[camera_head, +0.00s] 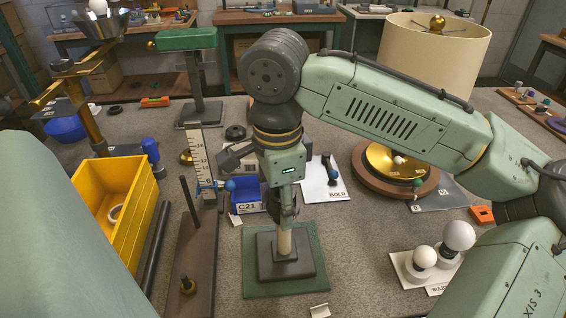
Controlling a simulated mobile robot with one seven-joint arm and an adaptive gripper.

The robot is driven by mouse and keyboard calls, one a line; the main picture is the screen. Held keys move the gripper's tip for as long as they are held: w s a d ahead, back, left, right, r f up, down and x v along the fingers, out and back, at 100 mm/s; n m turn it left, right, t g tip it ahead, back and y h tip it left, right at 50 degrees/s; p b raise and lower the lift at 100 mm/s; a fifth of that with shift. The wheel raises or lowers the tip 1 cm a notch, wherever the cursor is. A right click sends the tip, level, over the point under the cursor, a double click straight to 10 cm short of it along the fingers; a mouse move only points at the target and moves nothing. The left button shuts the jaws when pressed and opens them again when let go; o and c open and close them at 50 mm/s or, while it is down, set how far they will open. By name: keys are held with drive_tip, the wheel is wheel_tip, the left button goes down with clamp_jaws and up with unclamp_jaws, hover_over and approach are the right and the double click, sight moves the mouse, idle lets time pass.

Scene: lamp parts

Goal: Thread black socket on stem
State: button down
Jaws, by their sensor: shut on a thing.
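My gripper (284,214) points straight down over the middle of the table. It is shut on a dark piece at the top of the stem, which looks like the black socket; the dark fingers hide most of it. The pale stem (285,242) stands upright just below the fingertips. It rises from a dark square stepped base (308,264) on a green mat (318,284). The socket and the stem's top look in line, but whether the threads are engaged cannot be told.
A yellow bin (126,235), a brown board with an upright rod (194,262) and a ruler stand (208,160) are left of the base. A blue bin (246,208) is behind it. White bulbs (424,257), a round wooden base (366,178) and a lampshade (432,65) are right.

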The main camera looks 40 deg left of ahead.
drive_tip(key=shift+s+f+m, duration=0.1)
drive_tip(key=shift+m, duration=0.4)
drive_tip(key=c, duration=0.7)
unclamp_jaws()
drive_tip(key=shift+m, duration=0.3)
wheel_tip(320, 180, up, 12)
drive_tip(key=shift+s+r, duration=0.1)
